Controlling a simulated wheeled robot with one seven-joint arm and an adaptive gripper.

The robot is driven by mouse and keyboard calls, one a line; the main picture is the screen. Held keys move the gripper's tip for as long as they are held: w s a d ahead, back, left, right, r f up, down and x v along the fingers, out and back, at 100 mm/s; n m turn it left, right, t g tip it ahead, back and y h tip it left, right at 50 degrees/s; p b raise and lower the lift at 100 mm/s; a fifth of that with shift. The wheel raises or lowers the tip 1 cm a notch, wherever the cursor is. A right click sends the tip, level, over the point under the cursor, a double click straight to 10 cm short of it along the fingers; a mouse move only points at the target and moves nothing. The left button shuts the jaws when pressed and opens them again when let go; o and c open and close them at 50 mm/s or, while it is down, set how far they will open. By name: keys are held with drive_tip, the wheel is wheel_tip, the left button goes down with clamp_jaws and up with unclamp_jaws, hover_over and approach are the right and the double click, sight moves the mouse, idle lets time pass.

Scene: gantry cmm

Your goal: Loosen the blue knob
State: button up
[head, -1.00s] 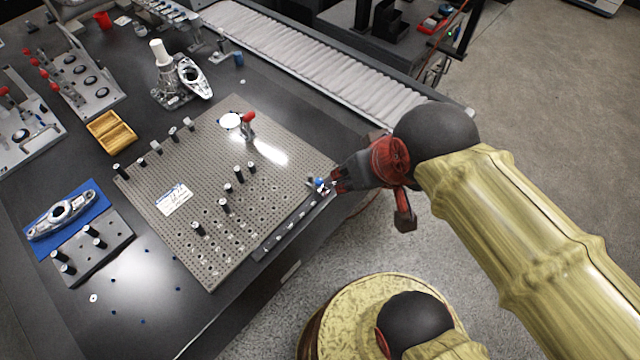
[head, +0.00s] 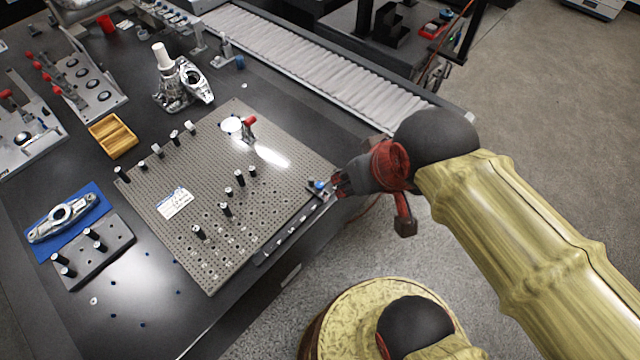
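The blue knob (head: 319,185) is small and sits at the right corner of the perforated grey fixture plate (head: 215,262), by the strip along its front edge. My gripper (head: 337,186) reaches in from the right, with its dark fingertips right beside the knob. The view is too small to tell whether the fingertips touch the knob or how far apart they are. The side of the knob towards my gripper is partly hidden.
Several black posts (head: 239,178) and a red-handled clamp (head: 249,128) stand on the plate. A white label (head: 174,203) lies on it. A grey-metal casting (head: 62,215) rests on a blue mat at left. A ribbed cover (head: 310,60) runs along the table's back.

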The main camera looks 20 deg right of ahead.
wheel_tip(320, 180, down, 5)
drive_tip(key=w+g+p, duration=0.2)
drive_tip(key=g, duration=0.1)
drive_tip(key=n+g+p, duration=0.3)
hover_over(320, 185)
wheel_tip(320, 185, down, 17)
drive_tip(key=shift+w+r, duration=0.1)
drive_tip(key=shift+w, duration=0.05)
drive_tip(key=shift+f+n, duration=0.3)
drive_tip(key=shift+f, duration=0.15)
wheel_tip(320, 185, down, 7)
drive_tip(key=b, duration=0.2)
drive_tip(key=shift+r+b, duration=0.1)
drive_tip(key=shift+b, duration=0.2)
drive_tip(key=c, duration=0.3)
clamp_jaws()
